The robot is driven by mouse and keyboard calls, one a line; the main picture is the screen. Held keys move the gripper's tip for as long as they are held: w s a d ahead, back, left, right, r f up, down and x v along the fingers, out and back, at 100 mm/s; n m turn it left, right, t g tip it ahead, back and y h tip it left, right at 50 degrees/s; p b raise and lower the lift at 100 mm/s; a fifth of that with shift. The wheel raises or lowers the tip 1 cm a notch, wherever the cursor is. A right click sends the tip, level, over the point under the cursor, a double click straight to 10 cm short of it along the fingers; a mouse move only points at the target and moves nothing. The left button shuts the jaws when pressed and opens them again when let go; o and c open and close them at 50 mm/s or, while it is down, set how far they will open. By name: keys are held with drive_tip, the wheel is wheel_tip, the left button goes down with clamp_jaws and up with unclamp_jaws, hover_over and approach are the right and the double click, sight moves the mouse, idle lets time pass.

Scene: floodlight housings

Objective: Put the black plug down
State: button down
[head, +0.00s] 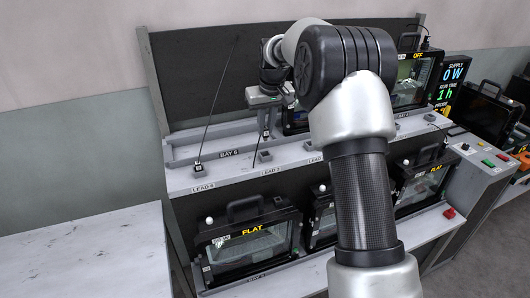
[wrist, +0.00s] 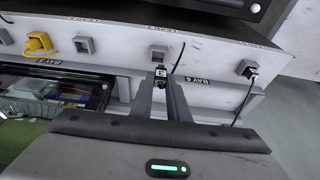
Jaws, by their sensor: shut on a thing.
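The black plug (wrist: 160,83) is held between the tips of my gripper (wrist: 161,87) in the wrist view. It has a small pale label, and a black cable rises from near it. It appears just in front of a grey socket block (wrist: 158,54) on the pale ledge; I cannot tell whether they touch. In the head view my gripper (head: 267,124) points down over the upper shelf near the LEAD 5 label (head: 270,171). The plug is too small to make out clearly there.
Another black plug (wrist: 252,75) with a cable sits at a socket on the right. A yellow plug (wrist: 38,44) is on the left, beside an empty-looking grey block (wrist: 83,45). A floodlight housing marked FLAT (head: 250,247) stands on the lower shelf. A bare pale table (head: 90,250) is at left.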

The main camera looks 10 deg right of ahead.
drive_tip(key=x, duration=0.6)
drive_tip(key=p+x, duration=0.1)
drive_tip(key=x, duration=0.2)
drive_tip(key=shift+s+d+f, duration=0.1)
drive_tip(key=shift+s+d, duration=0.05)
drive_tip(key=shift+d, duration=0.2)
drive_tip(key=shift+f, duration=0.1)
drive_tip(key=shift+f, duration=0.15)
drive_tip(key=c, duration=1.7)
unclamp_jaws()
